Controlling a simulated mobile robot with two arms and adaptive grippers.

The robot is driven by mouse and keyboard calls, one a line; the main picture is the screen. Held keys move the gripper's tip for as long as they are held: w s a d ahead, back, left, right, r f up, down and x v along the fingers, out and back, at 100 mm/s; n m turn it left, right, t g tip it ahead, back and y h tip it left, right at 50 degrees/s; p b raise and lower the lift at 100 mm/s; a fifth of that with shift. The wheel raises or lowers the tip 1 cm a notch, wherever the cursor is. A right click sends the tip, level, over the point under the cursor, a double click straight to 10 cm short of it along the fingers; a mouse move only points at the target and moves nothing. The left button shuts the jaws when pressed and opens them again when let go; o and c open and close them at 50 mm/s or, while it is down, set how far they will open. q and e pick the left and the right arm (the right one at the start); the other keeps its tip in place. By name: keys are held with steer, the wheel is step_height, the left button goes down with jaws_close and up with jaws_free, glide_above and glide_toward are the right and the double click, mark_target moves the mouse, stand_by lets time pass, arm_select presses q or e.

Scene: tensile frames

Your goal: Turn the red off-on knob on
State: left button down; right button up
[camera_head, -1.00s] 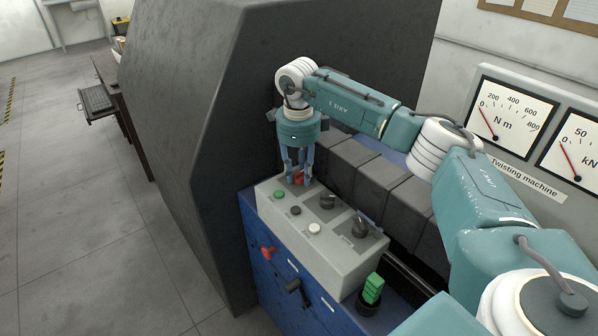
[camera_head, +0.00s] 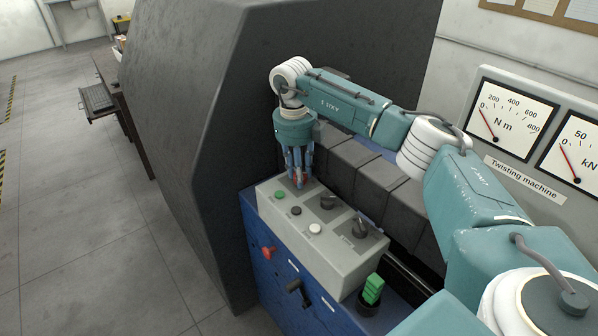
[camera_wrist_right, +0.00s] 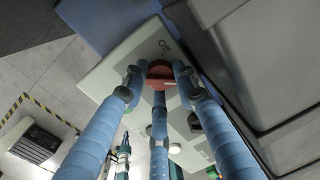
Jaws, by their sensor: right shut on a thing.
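The red off-on knob (camera_head: 301,181) is at the far end of the grey control box, mostly hidden by my fingers in the head view. In the right wrist view the red knob (camera_wrist_right: 160,72) sits between the fingertips, with a small printed label beside it. My right gripper (camera_head: 298,182) points down from above, its blue fingers closed around the knob. It also shows in the right wrist view (camera_wrist_right: 159,82), with fingers on several sides of the knob. My left gripper is not in view.
The grey control box (camera_head: 335,262) also carries a green button (camera_head: 279,195), a black button (camera_head: 295,210), a white button (camera_head: 315,229) and two dark knobs (camera_head: 327,201). A large dark housing (camera_head: 215,120) stands close left.

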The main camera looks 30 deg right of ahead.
steer(key=shift+s+d+m, duration=0.1)
steer(key=shift+d+m, duration=0.05)
steer(key=shift+m, duration=0.35)
steer(key=o, duration=1.2)
steer(key=shift+s, duration=0.1)
steer(key=shift+r, duration=0.2)
step_height(320, 180, up, 12)
steer(key=a, duration=0.1)
steer(key=shift+f, duration=0.15)
